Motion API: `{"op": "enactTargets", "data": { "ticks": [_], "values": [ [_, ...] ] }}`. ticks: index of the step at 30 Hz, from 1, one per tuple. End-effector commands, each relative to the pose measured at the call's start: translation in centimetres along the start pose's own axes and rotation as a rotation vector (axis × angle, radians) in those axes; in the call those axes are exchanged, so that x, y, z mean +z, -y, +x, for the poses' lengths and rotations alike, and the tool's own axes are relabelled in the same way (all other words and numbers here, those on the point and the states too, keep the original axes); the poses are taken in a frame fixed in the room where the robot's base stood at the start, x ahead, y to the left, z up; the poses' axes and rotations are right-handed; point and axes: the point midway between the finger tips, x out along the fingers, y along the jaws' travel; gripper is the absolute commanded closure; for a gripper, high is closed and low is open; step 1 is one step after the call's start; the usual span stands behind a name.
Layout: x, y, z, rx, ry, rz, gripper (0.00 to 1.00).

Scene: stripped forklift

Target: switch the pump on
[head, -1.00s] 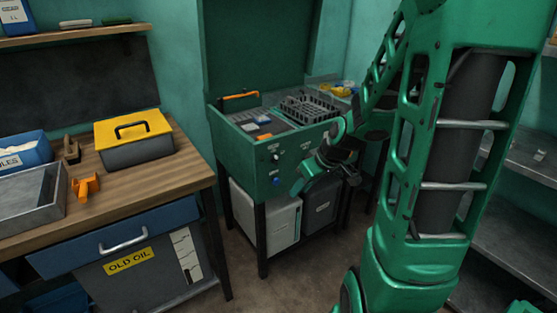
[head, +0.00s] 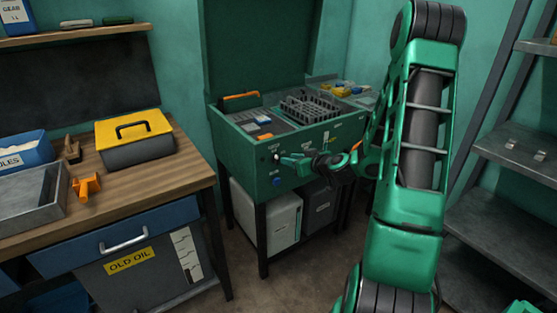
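The green parts washer cabinet (head: 240,150) stands against the back wall with its lid raised. Labels on the panel are too small to read. My arm reaches in from the right and covers the panel's right part.
A wooden workbench (head: 140,180) with a yellow-lidded toolbox (head: 133,138), an orange tool (head: 86,187) and a grey tray (head: 30,195) stands at left. Metal shelves (head: 520,150) stand at right. A pale container (head: 280,220) sits under the washer. Some floor shows in front.

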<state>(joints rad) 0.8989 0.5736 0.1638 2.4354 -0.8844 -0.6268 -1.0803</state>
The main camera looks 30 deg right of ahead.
Motion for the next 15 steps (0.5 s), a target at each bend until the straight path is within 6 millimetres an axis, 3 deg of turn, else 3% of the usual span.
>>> {"op": "enactTargets", "data": {
  "ticks": [6, 15],
  "values": [
    [0.0, 0.2, 4.1, -0.004, -0.001, -0.002, 0.73],
    [0.0, 0.1, 7.5, -0.002, 0.000, -0.001, 0.73]
  ]
}}
